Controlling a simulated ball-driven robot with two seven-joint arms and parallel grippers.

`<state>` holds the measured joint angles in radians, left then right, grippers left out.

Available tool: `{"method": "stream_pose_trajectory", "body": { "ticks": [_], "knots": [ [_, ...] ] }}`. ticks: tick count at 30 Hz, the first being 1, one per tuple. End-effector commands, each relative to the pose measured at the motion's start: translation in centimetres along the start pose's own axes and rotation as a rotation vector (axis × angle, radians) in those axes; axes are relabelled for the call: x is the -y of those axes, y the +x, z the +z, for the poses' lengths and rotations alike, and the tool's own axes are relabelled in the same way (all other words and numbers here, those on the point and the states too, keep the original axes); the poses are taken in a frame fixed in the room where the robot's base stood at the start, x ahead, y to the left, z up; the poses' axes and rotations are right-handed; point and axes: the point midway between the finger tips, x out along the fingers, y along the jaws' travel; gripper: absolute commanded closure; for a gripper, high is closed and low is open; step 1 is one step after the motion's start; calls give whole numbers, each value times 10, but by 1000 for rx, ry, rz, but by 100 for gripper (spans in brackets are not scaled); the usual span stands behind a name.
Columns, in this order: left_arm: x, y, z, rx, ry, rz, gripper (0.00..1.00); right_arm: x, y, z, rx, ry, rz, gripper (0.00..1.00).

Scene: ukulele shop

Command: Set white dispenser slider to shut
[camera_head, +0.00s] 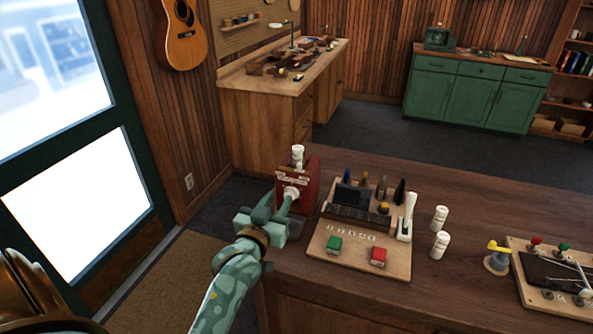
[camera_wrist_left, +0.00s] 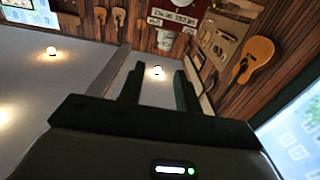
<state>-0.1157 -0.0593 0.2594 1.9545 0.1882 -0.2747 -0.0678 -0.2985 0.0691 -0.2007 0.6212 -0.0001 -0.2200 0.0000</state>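A red box (camera_head: 312,186) stands at the left end of the near counter, with a pale label and a round white part (camera_head: 291,193) on its front. A white cylinder (camera_head: 298,152) stands on top of it. An upright white piece (camera_head: 408,214) stands at the right edge of the wooden board; I cannot tell which part is the slider or its setting. My left gripper (camera_head: 282,204) is right in front of the red box; contact is unclear. In the wrist view its two fingers (camera_wrist_left: 159,88) are apart with nothing between them. My right gripper is out of view.
The wooden board (camera_head: 322,252) holds a green block (camera_head: 334,244), a red block (camera_head: 379,257) and several tools. Two white cylinders (camera_head: 440,217) stand to its right. A yellow-topped item (camera_head: 498,257) and another board (camera_head: 520,281) lie farther right.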

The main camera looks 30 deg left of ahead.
Motion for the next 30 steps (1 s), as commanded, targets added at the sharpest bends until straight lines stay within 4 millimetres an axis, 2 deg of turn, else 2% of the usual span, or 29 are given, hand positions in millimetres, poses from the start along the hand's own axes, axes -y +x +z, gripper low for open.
{"method": "stream_pose_trajectory", "body": {
  "ticks": [9,15,21,30],
  "knots": [
    [0,82,1,0,0,1,66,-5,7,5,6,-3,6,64],
    [0,121,2,2,0,1,66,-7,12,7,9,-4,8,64],
    [0,139,2,3,2,2,66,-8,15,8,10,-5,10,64],
    [0,141,1,3,2,2,66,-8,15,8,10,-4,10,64]
  ]
}}
